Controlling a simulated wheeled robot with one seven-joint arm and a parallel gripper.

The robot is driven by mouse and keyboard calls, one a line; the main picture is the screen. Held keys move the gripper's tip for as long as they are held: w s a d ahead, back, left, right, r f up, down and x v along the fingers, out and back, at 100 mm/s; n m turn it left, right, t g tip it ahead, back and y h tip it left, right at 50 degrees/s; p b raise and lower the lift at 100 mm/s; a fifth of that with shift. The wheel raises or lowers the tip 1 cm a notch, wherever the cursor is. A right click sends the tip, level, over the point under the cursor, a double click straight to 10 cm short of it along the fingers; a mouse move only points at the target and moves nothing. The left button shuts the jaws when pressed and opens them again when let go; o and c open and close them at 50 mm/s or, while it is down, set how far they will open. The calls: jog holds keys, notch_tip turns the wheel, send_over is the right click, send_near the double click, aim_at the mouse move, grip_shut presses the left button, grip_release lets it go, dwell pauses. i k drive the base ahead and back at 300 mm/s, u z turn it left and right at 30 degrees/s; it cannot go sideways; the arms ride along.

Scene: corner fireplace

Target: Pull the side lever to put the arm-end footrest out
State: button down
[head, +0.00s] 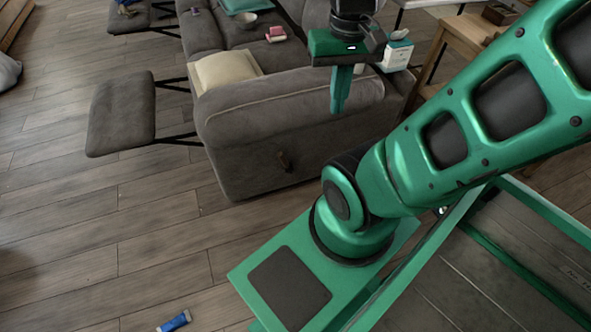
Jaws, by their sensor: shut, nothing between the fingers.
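The grey reclining sofa (290,125) stands at the top middle, its near arm side facing me. The small dark side lever (284,161) sits on the lower part of that side panel. The footrest (122,113) at this arm end stands out to the left of the sofa on dark metal links, its pad raised off the floor. My gripper (339,108) points down in front of the upper part of the sofa arm, above and to the right of the lever. Its green fingers are together and empty, apart from the lever.
Another footrest (140,16) is out farther back. A cream cushion (226,70), a bowl (245,20) and a pink item (276,34) lie on the sofa. A white box (396,55) is behind my gripper. A blue tube (174,321) lies on the otherwise open floor at left.

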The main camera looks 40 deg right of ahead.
aim_at(279, 154)
jog(key=u, duration=0.05)
jog(key=k, duration=2.05)
jog(key=z, duration=0.7)
jog(key=i, duration=1.45)
